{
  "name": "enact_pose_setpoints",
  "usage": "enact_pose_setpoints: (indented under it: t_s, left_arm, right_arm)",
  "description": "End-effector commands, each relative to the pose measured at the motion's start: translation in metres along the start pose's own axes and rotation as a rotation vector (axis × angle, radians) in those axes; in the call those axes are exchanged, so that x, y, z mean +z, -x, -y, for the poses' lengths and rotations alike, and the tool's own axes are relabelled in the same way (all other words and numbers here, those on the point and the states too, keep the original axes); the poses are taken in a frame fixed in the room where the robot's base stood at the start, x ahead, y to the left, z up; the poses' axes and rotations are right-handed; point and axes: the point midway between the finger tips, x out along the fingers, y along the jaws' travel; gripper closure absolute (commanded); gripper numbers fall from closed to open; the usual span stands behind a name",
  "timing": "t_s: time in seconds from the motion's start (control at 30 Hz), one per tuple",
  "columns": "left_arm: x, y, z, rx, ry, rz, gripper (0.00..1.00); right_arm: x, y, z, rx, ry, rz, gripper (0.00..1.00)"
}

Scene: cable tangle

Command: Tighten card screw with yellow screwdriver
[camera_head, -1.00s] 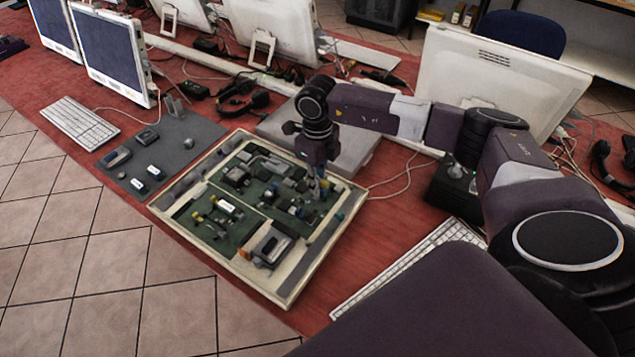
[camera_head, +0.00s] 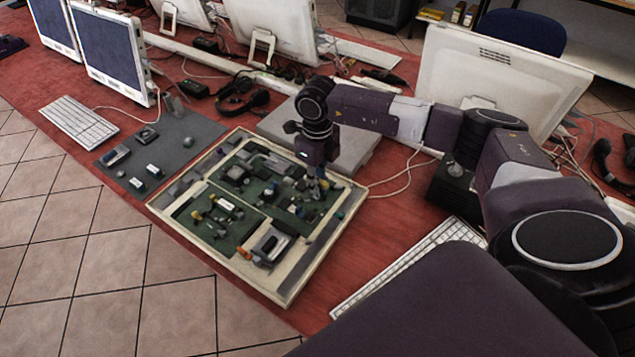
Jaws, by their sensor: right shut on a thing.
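An open case (camera_head: 297,281) with a cream rim lies on the red table, holding green circuit boards (camera_head: 233,228) with several small parts. My right gripper (camera_head: 320,178) points down over the upper right part of the boards. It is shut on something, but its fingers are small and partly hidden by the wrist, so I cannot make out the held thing. Small yellow parts (camera_head: 197,215) show on the left board; I cannot tell whether one is the yellow screwdriver. The card screw is too small to make out. My left gripper is not in view.
A grey mat (camera_head: 185,133) with several small parts lies left of the case. A grey box (camera_head: 355,150) stands behind it. Keyboards (camera_head: 78,123), monitors (camera_head: 500,80) and loose cables (camera_head: 405,180) surround the case.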

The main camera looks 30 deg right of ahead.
Motion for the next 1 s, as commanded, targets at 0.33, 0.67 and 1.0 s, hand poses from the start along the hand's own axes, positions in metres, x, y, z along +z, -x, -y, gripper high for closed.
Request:
enact_pose_setpoints:
  t_s: [0.33,0.67,1.0]
  left_arm:
    - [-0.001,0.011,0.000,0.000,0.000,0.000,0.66]
    - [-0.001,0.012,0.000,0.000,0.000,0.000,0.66]
    - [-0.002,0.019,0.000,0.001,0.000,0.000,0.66]
  right_arm:
    - [0.000,0.001,-0.001,0.001,-0.385,-0.001,1.00]
    - [0.000,0.000,-0.001,0.001,-0.459,0.000,1.00]
    - [0.001,0.002,-0.001,0.002,-0.619,-0.001,1.00]
